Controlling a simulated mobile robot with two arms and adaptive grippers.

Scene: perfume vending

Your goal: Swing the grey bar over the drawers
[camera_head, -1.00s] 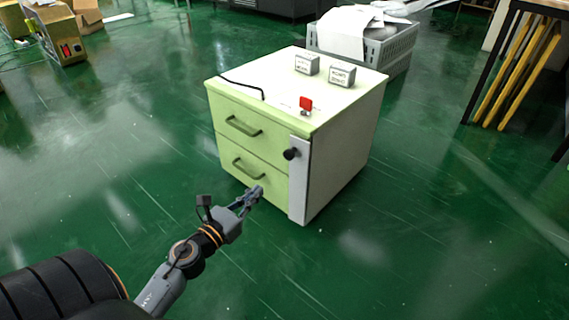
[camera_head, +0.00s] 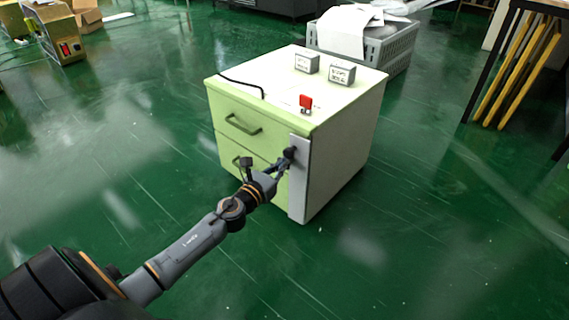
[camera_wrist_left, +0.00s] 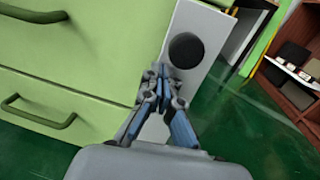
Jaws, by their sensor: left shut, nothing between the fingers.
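The grey bar (camera_head: 299,190) stands upright along the right front edge of the green-fronted drawer cabinet (camera_head: 345,150). It has a round black knob (camera_head: 289,153) near its top, and this knob (camera_wrist_left: 186,50) also shows in the left wrist view. My left gripper (camera_head: 286,162) is shut and empty, its fingertips at or just below the knob. I cannot tell whether they touch it. In the left wrist view the fingers (camera_wrist_left: 164,80) lie in front of the bar (camera_wrist_left: 205,30). The upper drawer handle (camera_head: 243,125) is clear; the lower one is partly hidden by my gripper. My right gripper is not in view.
On the cabinet top are two small white boxes (camera_head: 307,64) (camera_head: 342,74), a red tag with a key (camera_head: 306,103) and a black cable (camera_head: 241,85). A grey crate (camera_head: 385,50) stands behind. The green floor in front is free.

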